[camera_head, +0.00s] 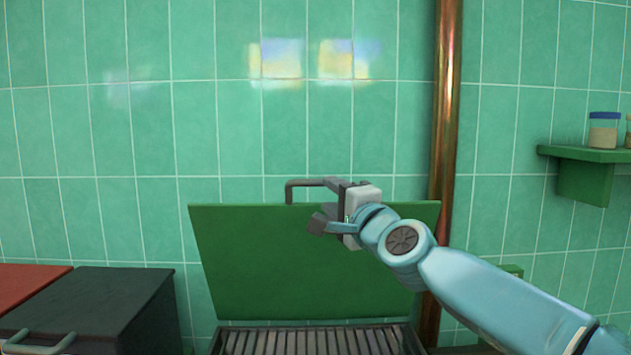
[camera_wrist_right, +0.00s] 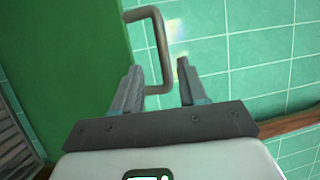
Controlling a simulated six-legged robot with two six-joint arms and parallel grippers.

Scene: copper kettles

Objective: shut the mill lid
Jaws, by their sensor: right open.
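The mill lid (camera_head: 270,265) is a green panel standing raised, tilted up against the tiled wall; it also fills the left of the right wrist view (camera_wrist_right: 70,50). Its dark handle (camera_head: 289,192) is a bar along the top edge. My right gripper (camera_head: 326,205) is at the handle's right part. In the right wrist view, the gripper (camera_wrist_right: 159,70) has its fingers apart, with the handle (camera_wrist_right: 157,35) reaching between them; I cannot tell whether they touch it. My left gripper is not in view.
Below the lid is a ribbed grey surface (camera_head: 310,342). A dark box (camera_head: 110,295) with a metal handle and a red surface (camera_head: 25,285) stand at the left. A copper pipe (camera_head: 445,110) runs up the wall. A green shelf (camera_head: 585,170) with jars (camera_head: 603,130) is at the right.

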